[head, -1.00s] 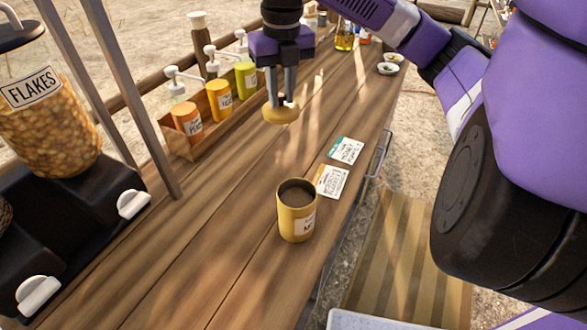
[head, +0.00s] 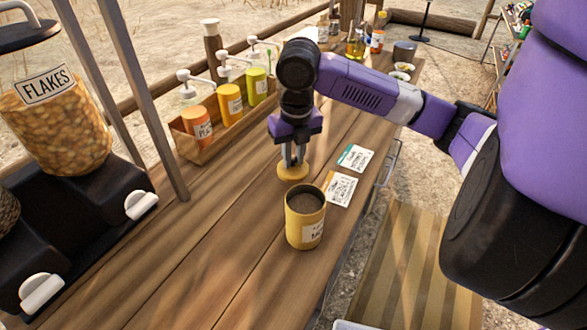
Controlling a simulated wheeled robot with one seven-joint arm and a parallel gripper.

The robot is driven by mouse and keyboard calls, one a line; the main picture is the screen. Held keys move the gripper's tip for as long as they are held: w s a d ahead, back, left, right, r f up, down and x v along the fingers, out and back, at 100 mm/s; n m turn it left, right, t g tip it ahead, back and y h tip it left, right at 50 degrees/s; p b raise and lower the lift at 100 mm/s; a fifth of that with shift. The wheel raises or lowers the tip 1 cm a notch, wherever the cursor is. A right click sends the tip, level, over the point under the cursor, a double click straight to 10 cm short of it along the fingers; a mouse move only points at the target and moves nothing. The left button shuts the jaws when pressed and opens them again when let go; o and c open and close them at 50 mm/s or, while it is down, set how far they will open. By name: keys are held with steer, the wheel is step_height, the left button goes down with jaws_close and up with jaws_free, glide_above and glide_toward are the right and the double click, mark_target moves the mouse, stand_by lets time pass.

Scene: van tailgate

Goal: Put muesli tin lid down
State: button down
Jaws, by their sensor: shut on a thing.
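The muesli tin (head: 305,222) is a yellow, open-topped cylinder standing upright on the wooden counter, with dark brown contents and a partly turned label. The round yellow lid (head: 293,173) is held by my gripper (head: 293,160), which is shut on the top of it. The lid is level, just behind the tin and a little to its left. It is at or very near the counter top; I cannot tell whether it touches. The fingertips partly cover the lid's middle.
Two cards (head: 342,189) and (head: 355,158) lie right of the lid. A wooden caddy (head: 190,147) of pump bottles stands behind left. A flakes dispenser (head: 62,130) is at the left. The counter (head: 190,235) left of the tin is clear.

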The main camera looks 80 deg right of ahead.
mark_target(294, 164)
steer(key=shift+f, duration=2.05)
steer(key=shift+f, duration=0.15)
steer(key=c, duration=1.3)
jaws_free()
steer(key=r, duration=0.8)
steer(key=a+r, duration=0.1)
steer(key=r, duration=0.3)
steer(key=shift+s+a+r+p, duration=0.1)
steer(key=shift+s+r+p, duration=0.05)
steer(key=shift+s+p, duration=0.2)
